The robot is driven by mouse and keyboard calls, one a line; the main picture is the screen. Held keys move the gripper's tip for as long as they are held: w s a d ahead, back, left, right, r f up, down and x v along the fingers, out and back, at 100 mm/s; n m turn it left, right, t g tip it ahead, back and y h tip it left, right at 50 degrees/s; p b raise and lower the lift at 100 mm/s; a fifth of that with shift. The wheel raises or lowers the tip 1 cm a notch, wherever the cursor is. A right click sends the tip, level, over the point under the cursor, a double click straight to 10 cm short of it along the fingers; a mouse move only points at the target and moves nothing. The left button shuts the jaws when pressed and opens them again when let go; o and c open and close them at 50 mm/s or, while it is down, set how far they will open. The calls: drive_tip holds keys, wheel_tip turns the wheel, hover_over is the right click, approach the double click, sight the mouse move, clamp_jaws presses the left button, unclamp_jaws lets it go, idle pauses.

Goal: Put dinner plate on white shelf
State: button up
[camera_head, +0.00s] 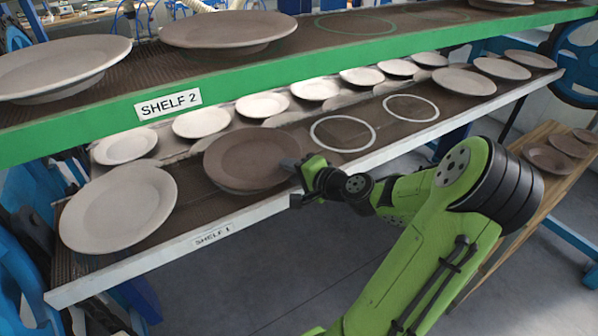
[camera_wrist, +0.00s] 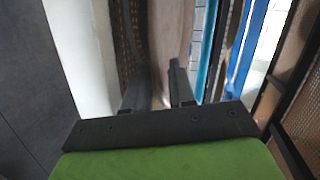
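The brown dinner plate (camera_head: 245,155) lies on the white-edged lower shelf (camera_head: 150,262), labelled SHELF 1, or just above it. My gripper (camera_head: 296,183) is at the plate's right front rim. In the wrist view the plate (camera_wrist: 171,35) shows edge-on as a pale brown strip. My two dark fingers (camera_wrist: 160,90) reach to either side of that strip, with the rim between them. The frames do not show whether the fingers press on the rim.
A paler plate (camera_head: 118,208) lies to the left on the same shelf, with several smaller plates behind. Two empty white rings (camera_head: 343,133) mark free room to the right. The green-edged upper shelf (camera_head: 290,75) overhangs the back. A wooden bench (camera_head: 535,180) with plates stands at the right.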

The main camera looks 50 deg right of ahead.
drive_tip(key=d+p+v, duration=0.1)
drive_tip(key=p+v, duration=0.1)
drive_tip(key=v, duration=1)
drive_tip(key=w+a+f+n+g+y, duration=0.2)
drive_tip(key=w+a+n+g, duration=0.15)
drive_tip(key=a, duration=0.45)
drive_tip(key=w+a+f+n+g+y, duration=0.1)
drive_tip(key=w+a+f+n+g, duration=0.15)
drive_tip(key=a+n+g, duration=0.4)
drive_tip(key=s+a+r+n+h, duration=0.1)
drive_tip(key=s+a+r+n, duration=0.2)
drive_tip(key=s+a, duration=0.2)
drive_tip(key=s+a+r+n+t+h, duration=0.1)
drive_tip(key=s+a+r+n, duration=0.3)
drive_tip(key=a, duration=0.4)
drive_tip(key=shift+s+r, duration=0.25)
drive_tip(key=shift+s, duration=0.65)
